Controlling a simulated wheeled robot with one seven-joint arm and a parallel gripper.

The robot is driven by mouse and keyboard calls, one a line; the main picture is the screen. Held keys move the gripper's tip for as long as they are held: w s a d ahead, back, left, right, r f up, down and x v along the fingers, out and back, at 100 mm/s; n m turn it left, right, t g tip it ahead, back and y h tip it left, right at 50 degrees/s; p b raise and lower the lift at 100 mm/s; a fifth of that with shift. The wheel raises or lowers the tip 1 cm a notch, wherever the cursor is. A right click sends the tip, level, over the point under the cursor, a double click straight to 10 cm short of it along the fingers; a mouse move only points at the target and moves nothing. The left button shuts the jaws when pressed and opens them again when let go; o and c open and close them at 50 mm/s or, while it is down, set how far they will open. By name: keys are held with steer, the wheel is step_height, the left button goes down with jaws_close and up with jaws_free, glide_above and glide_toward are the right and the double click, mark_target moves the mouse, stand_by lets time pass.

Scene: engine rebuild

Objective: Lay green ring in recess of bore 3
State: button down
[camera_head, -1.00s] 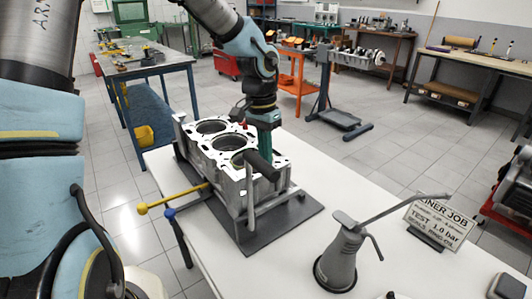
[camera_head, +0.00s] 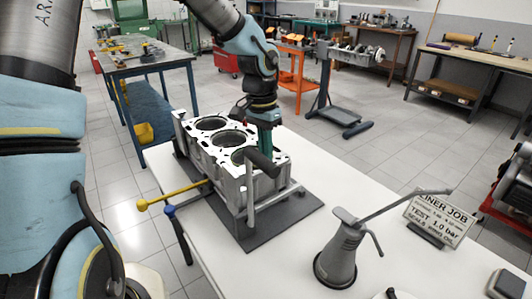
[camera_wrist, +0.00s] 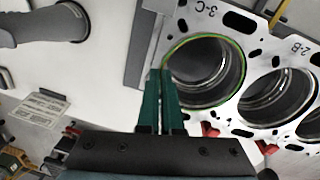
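The engine block (camera_head: 232,178) stands on the table with its bores facing up. Bore 3 (camera_wrist: 200,65), beside the mark 3-C, is in the wrist view, with bore 2 (camera_wrist: 275,98) to its right. The thin green ring (camera_wrist: 243,72) runs around the rim of bore 3. I cannot tell whether it is seated in the recess or slightly above it. My gripper (camera_wrist: 161,73) has its teal fingers nearly together at the ring's left edge and appears shut on it. In the head view my gripper (camera_head: 265,143) is over the block's near end, partly hiding bore 3.
A grey oil can (camera_head: 340,258) and a sign (camera_head: 438,218) stand on the white table to the right. Yellow-ended (camera_head: 143,206) and blue-ended (camera_head: 170,211) handles stick out at the left. The table between block and can is clear.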

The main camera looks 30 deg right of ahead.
steer(key=c, duration=1)
jaws_free()
steer(key=shift+r, duration=0.15)
step_height(320, 180, up, 6)
steer(key=p, duration=0.5)
stand_by(0.9)
stand_by(0.7)
